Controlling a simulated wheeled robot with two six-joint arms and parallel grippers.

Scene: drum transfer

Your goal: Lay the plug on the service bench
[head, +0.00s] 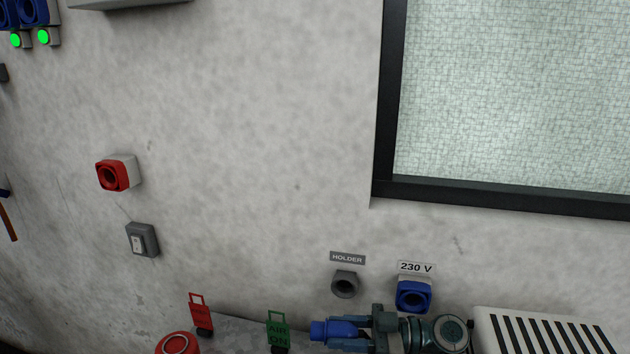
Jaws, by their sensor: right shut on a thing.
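My right gripper (346,333) is at the bottom edge of the head view, pointing left. It is shut on a blue plug (325,329), whose round end sticks out to the left past the fingers. The plug is in front of the wall, below the grey holder (345,284) and the blue 230 V socket (414,295), and apart from both in the picture. The lower part of the gripper is cut off by the frame. I cannot make out the service bench for certain. My left gripper is not in view.
A green tag (278,330), a red tag (200,313) and a red round object (178,344) are left of the plug. A white slatted box (545,332) is at right. A red socket (113,175) and a switch (142,240) are on the wall, with a window (510,95) above right.

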